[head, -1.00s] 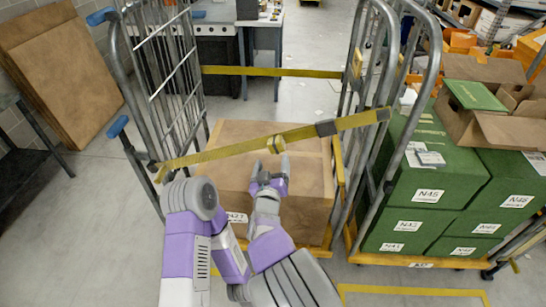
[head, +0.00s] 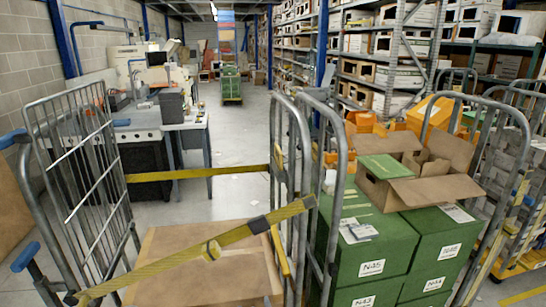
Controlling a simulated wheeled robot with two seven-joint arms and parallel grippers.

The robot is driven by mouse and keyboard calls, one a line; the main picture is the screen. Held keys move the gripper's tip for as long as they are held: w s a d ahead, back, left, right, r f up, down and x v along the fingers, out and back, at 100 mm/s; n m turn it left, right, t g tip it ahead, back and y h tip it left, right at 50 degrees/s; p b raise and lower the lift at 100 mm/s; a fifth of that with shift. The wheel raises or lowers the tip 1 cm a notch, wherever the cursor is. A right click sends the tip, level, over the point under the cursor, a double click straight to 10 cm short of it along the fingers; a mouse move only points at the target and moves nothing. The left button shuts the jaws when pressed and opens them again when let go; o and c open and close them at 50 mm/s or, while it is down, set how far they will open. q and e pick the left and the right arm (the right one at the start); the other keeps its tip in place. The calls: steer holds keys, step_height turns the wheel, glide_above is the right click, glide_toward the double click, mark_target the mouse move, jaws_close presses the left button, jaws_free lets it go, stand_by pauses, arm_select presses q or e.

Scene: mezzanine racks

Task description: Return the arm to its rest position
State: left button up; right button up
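Neither of my arms nor grippers shows in the head view now. The roll cage in front of me has a left mesh side (head: 82,165) and a right tube side (head: 292,180). A large brown carton (head: 200,262) sits low inside it. A yellow strap (head: 170,260) with a dark buckle runs slantwise across the cage front, rising to the right. A second yellow strap (head: 200,172) crosses level at the back.
A second cage at right holds green boxes (head: 372,245) with an open brown carton (head: 415,175) on top. A workbench (head: 150,125) stands behind at left. Tall racks (head: 390,60) line the right.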

steer(key=s+d+f+m+g, duration=0.2)
steer(key=s+d+f+g, duration=0.2)
steer(key=s+d+f, duration=0.3)
steer(key=s+d+f+m+g, duration=0.25)
steer(key=s+d+f, duration=0.35)
steer(key=f, duration=0.4)
steer(key=s+d+f+m+g+y, duration=0.1)
steer(key=s+f+g, duration=0.1)
steer(key=s, duration=0.6)
steer(key=s+d+f+m+g+y, duration=0.1)
steer(key=s+g, duration=0.3)
steer(key=s, duration=0.4)
steer(key=shift+s+d+f+m+y, duration=0.3)
steer(key=shift+d+f+m, duration=0.15)
steer(key=shift+d, duration=0.15)
